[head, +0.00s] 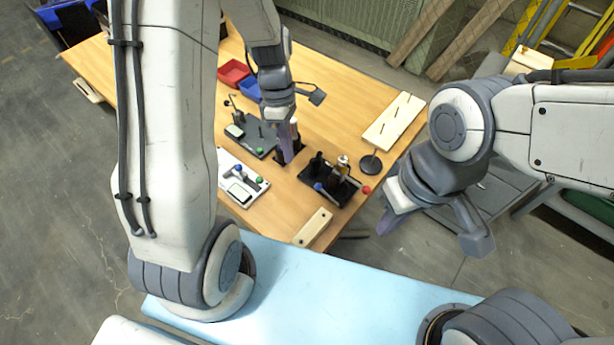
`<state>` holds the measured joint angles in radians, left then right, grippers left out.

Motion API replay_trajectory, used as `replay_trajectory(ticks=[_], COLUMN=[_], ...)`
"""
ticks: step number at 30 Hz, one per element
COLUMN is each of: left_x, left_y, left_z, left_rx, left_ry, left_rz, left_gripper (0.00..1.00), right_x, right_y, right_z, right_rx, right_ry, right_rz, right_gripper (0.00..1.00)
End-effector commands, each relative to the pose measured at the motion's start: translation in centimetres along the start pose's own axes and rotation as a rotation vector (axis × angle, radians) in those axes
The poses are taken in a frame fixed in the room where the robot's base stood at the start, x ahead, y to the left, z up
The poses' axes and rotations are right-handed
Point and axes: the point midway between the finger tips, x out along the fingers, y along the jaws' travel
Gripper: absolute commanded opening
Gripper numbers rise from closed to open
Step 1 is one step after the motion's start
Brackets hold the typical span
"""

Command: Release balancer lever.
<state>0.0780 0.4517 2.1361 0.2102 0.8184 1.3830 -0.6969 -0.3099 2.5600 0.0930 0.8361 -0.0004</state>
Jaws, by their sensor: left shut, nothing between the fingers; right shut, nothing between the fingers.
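Several small lever devices stand on the wooden table. A black-based device (328,185) has a blue knob (318,186), a red knob (366,189) and dark upright parts. A dark grey board (258,138) has a thin lever with a dark ball (227,103). I cannot tell which lever is the balancer's. My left gripper (287,155) is shut and empty, pointing down between the grey board and the black-based device, hiding part of the table there. My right gripper (386,224) is shut and empty, off the table's right edge.
A red bin (233,73) and a blue bin (247,89) sit behind the grey board. A slotted wooden board (394,122) lies at the right edge, near a round black stand (371,164). A wooden block (313,227) lies at the front corner.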

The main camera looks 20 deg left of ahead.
Motion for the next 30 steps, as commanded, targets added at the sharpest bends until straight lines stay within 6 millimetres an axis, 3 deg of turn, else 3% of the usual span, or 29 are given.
replay_trajectory(ticks=[5, 18, 24, 30], left_x=[1.4, 10.4, 8.9, 8.7], left_y=[-0.1, -0.1, -0.1, -0.1], left_z=[0.0, 0.0, 2.9, 3.8], left_rx=[0.002, 0.003, 0.007, 0.004], left_ry=[0.0, 0.001, 0.002, 0.001], left_rz=[-0.004, -0.006, -0.001, -0.001], left_gripper=[0.0, 0.0, 0.0, 0.0], right_x=[0.2, 1.4, 0.3, 0.2], right_y=[0.0, 0.1, 0.0, 0.0], right_z=[0.0, 0.1, 0.0, 0.0], right_rx=[0.0, 0.0, 0.0, 0.0], right_ry=[0.0, 0.0, 0.001, 0.0], right_rz=[0.0, 0.0, 0.0, 0.0], right_gripper=[0.0, 0.0, 0.0, 0.0])
